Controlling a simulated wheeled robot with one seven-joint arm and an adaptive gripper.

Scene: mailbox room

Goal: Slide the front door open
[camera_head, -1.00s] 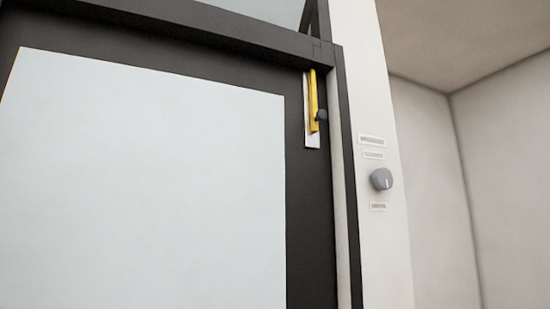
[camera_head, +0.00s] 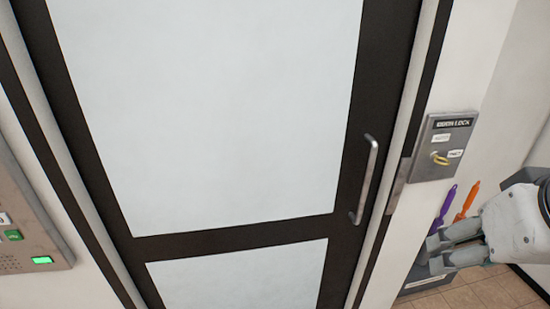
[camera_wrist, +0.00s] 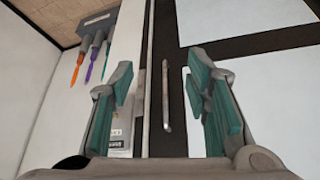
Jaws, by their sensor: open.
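The front door (camera_head: 225,236) has a dark frame with pale frosted panels and looks closed. Its silver vertical bar handle (camera_head: 366,180) is on the right stile. My gripper (camera_head: 432,256) is at the lower right of the head view, apart from the handle and to its right. In the wrist view, my gripper (camera_wrist: 164,95) is open with teal-padded fingers. The handle (camera_wrist: 166,95) shows between the fingers, farther off, and nothing is held. The door's dark stile (camera_wrist: 172,60) runs behind it.
A metal lock box (camera_head: 443,146) with a yellow key is on the wall right of the door. Purple (camera_head: 444,206) and orange (camera_head: 467,200) handled tools hang below it. A panel with green buttons (camera_head: 30,230) is at the left.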

